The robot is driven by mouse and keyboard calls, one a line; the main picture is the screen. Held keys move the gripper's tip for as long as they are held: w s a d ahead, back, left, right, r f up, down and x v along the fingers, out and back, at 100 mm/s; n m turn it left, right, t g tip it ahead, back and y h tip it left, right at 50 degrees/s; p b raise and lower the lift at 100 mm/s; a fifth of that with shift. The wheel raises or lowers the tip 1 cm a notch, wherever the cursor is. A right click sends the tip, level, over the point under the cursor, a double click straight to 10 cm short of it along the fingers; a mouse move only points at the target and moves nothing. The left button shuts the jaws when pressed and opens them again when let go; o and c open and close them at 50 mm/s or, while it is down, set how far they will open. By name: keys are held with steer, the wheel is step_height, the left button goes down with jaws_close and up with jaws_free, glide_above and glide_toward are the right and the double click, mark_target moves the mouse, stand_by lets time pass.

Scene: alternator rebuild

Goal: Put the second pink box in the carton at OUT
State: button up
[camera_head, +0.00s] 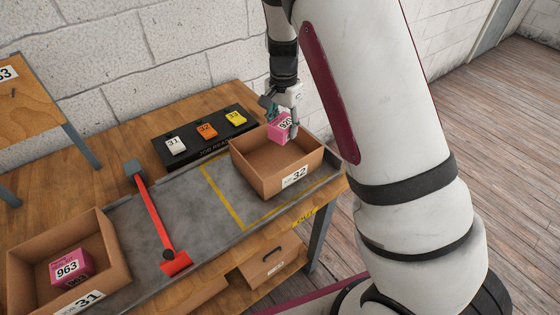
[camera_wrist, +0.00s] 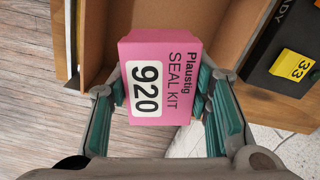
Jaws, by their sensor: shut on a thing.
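My gripper (camera_head: 270,103) is shut on a pink box (camera_head: 280,127) labelled 920. In the wrist view the same pink box (camera_wrist: 160,80) reads "Plaustig SEAL KIT 920" and sits between the two finger pads of my gripper (camera_wrist: 165,105). It is held above the back right part of the open carton labelled 32 (camera_head: 294,178), which stands inside the yellow outline by the OUT mark (camera_head: 304,217). The visible inside of that carton is empty. Another pink box (camera_head: 70,267), labelled 963, lies in the carton labelled 31 (camera_head: 20,260) at the lower left.
A red bar (camera_head: 154,220) lies across the grey tray surface between the two cartons. A black JOB READY block (camera_head: 196,153) with white 31, orange 32 and yellow 33 tags stands behind. A white brick wall (camera_head: 140,60) rises at the back.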

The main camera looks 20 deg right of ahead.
mark_target(284, 159)
steer(key=m, duration=0.3)
steer(key=shift+d+p, duration=0.25)
steer(key=shift+p, duration=0.1)
step_height(284, 159, down, 10)
steer(key=shift+r+p, duration=0.1)
steer(key=shift+p, duration=0.55)
steer(key=shift+f, duration=0.2)
steer(key=o, duration=1.1)
